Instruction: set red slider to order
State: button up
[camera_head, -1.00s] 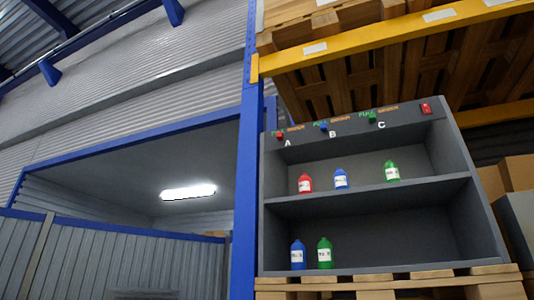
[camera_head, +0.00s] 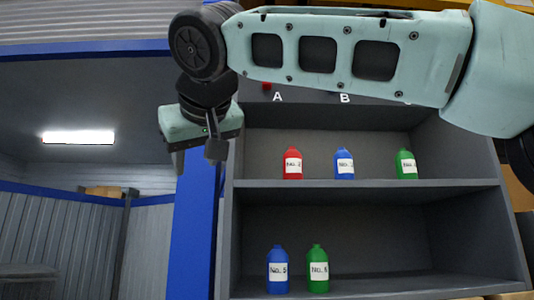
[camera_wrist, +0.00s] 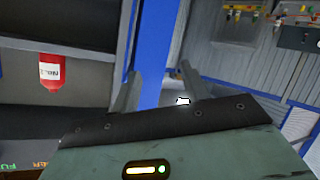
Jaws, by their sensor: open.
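The red slider (camera_head: 267,87) is a small red knob on the top panel of the grey shelf cabinet, by the letter A. My arm covers most of that panel, and the slider's lettering cannot be read in the head view. In the wrist view, part of the panel's green and orange lettering (camera_wrist: 38,163) shows at the lower left, but no slider is seen. My gripper (camera_head: 197,156) hangs left of and below the slider, in front of the blue post, apart from the cabinet. It is open and empty, and its fingers (camera_wrist: 158,90) show spread in the wrist view.
On the upper shelf stand a red bottle (camera_head: 293,165), a blue bottle (camera_head: 344,165) and a green bottle (camera_head: 406,165). Another blue bottle (camera_head: 278,271) and green bottle (camera_head: 318,270) stand below. A blue post (camera_head: 196,215) rises at the cabinet's left. The space left of it is open.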

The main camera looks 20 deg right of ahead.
jog(key=s+d+r+m+t+h+p, duration=0.1)
jog(key=d+r+m+p, duration=0.15)
jog(key=r, duration=0.65)
jog(key=s+d+r+m+t+h+p, duration=0.1)
jog(key=d+r+m+t, duration=0.15)
jog(key=r, duration=0.55)
jog(key=m+h+p, duration=0.2)
jog(key=m+h, duration=0.1)
jog(key=m, duration=0.1)
send_near(267, 84)
jog(key=shift+n, duration=0.3)
jog(key=p+x, duration=0.3)
jog(key=x, duration=0.1)
jog(key=p+x, duration=0.4)
jog(key=shift+w+d+r, duration=0.1)
jog(key=shift+w+r, duration=0.15)
jog(key=shift+w, duration=0.05)
jog(key=shift+w+d+f, duration=0.1)
jog(key=shift+w+d, duration=0.05)
jog(key=shift+w, duration=0.3)
